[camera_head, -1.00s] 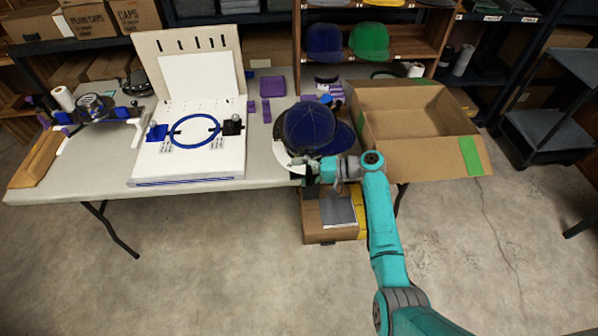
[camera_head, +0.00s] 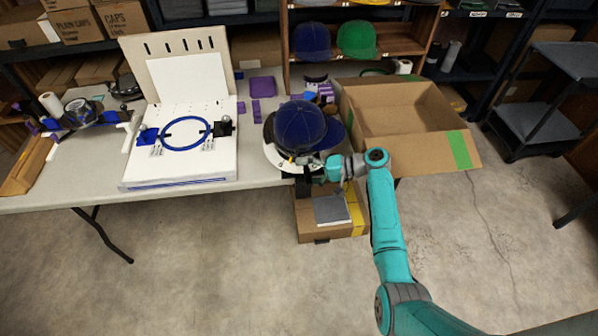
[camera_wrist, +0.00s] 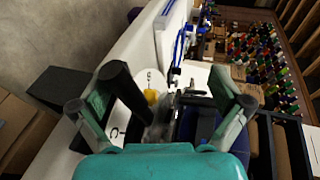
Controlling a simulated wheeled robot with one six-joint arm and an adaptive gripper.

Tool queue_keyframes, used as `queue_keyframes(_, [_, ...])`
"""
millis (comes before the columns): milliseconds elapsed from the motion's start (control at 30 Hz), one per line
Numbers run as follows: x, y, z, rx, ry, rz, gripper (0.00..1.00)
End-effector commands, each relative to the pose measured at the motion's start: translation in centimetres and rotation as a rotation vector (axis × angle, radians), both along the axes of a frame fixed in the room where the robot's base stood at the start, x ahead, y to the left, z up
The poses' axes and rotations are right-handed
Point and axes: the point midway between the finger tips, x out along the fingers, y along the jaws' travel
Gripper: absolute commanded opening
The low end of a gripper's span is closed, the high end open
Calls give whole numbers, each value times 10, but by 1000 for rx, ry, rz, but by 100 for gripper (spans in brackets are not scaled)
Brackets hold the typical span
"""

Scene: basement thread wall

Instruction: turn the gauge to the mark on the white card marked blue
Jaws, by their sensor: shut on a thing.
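A dark blue cap (camera_head: 300,124) sits at the table's front edge over a pale rounded piece (camera_head: 272,151). My gripper (camera_head: 303,164) is at the near side of the cap. In the wrist view, a white card (camera_wrist: 124,112) with small dark letters lies below my gripper (camera_wrist: 165,105), with a yellow knob (camera_wrist: 152,97) beside it. A thick dark rod (camera_wrist: 122,84) stands between the fingers. My gripper is shut on what seems to be part of the gauge; the fingers hide the exact contact. I cannot read which mark the gauge points to.
A white board with a blue hoop (camera_head: 186,133) stands left on the table (camera_head: 252,178). An open cardboard box (camera_head: 455,125) is right of the cap. A smaller box (camera_head: 318,228) is below the table edge. Caps sit on a shelf (camera_head: 385,52) behind.

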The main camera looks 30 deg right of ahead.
Motion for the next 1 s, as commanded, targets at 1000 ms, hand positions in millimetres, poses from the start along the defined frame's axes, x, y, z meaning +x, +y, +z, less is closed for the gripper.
queue_keyframes(1000, [-18, -55, 35, 10, -30, 9, 49])
